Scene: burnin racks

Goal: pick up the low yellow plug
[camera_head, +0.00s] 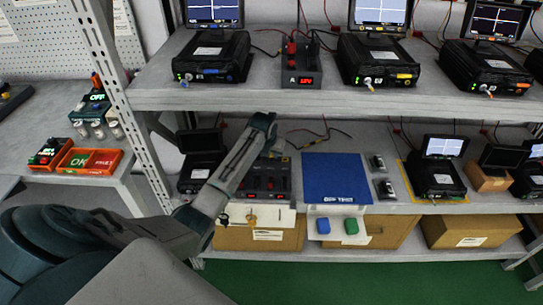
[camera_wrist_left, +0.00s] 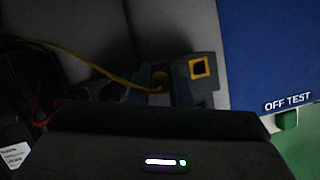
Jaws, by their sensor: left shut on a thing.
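My left arm reaches in from the left to the lower shelf in the head view, where its gripper (camera_head: 268,150) is at the back of a black unit with red switches. In the left wrist view the left gripper (camera_wrist_left: 172,86) is shut on the yellow plug (camera_wrist_left: 158,79), which is partly hidden between the fingers. A yellow cable (camera_wrist_left: 95,60) runs from the plug to the upper left. A yellow-framed square socket (camera_wrist_left: 201,68) is just right of the fingers, apart from the plug. The plug cannot be made out in the head view. My right gripper is not in view.
A blue mat (camera_head: 336,178) marked OFF TEST lies right of the gripper; it also shows in the wrist view (camera_wrist_left: 275,45). The upper shelf (camera_head: 265,96) with several black units is above the arm. A rack post (camera_head: 132,110) stands left.

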